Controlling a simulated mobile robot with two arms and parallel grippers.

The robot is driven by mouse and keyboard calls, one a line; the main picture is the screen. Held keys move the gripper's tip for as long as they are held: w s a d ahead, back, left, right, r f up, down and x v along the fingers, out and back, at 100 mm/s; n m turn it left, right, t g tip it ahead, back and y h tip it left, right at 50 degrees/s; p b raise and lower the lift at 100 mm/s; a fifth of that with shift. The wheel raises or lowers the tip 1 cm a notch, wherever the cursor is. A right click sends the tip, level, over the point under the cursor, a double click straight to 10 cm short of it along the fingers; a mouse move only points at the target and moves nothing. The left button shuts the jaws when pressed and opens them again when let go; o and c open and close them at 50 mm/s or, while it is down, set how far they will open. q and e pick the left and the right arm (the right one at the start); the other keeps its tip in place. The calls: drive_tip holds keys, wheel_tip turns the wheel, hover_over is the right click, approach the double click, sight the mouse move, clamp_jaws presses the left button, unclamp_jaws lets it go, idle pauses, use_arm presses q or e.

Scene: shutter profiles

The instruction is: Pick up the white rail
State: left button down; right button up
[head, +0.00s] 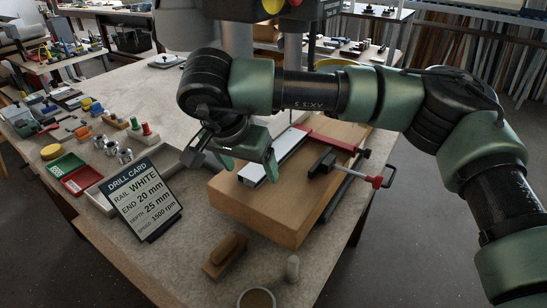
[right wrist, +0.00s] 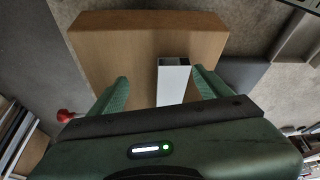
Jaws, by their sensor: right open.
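The white rail (head: 288,152), a hollow square tube, lies on a wooden block (head: 262,212) near the table's front right edge. Its open end shows in the right wrist view (right wrist: 173,85). My right gripper (head: 248,166) is open above the rail's near end. In the right wrist view the rail lies between the two green fingers (right wrist: 160,88), closer to the right-hand finger, with a gap on the left. I cannot tell how far the fingertips are above the block. Part of the rail is hidden by my wrist and finger. My left gripper is not in view.
A red and black clamp (head: 345,170) sits on the block beside the rail, its red handle sticking out right. A drill card (head: 142,198) reading "RAIL WHITE" stands left of the block. A wooden brush-like piece (head: 225,255) and a round cup (head: 257,299) are in front.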

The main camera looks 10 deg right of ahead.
drive_tip(key=p, duration=0.2)
approach(276, 151)
wheel_tip(276, 151, down, 3)
drive_tip(key=shift+a+f, duration=0.1)
drive_tip(key=shift+w, duration=0.2)
drive_tip(key=shift+w+d+p, duration=0.35)
drive_tip(key=shift+w+d, duration=0.05)
drive_tip(key=b+x, duration=0.2)
drive_tip(key=x, duration=0.2)
drive_tip(key=shift+f+b, duration=0.25)
drive_tip(key=shift+b, duration=0.1)
drive_tip(key=shift+w+d+f, duration=0.15)
drive_tip(key=shift+w+f, duration=0.1)
drive_tip(key=shift+f, duration=0.1)
drive_tip(key=shift+s+r, duration=0.1)
drive_tip(key=shift+r, duration=0.05)
drive_tip(key=shift+c, duration=0.7)
drive_tip(key=c, duration=1.4)
drive_tip(key=shift+r, duration=0.1)
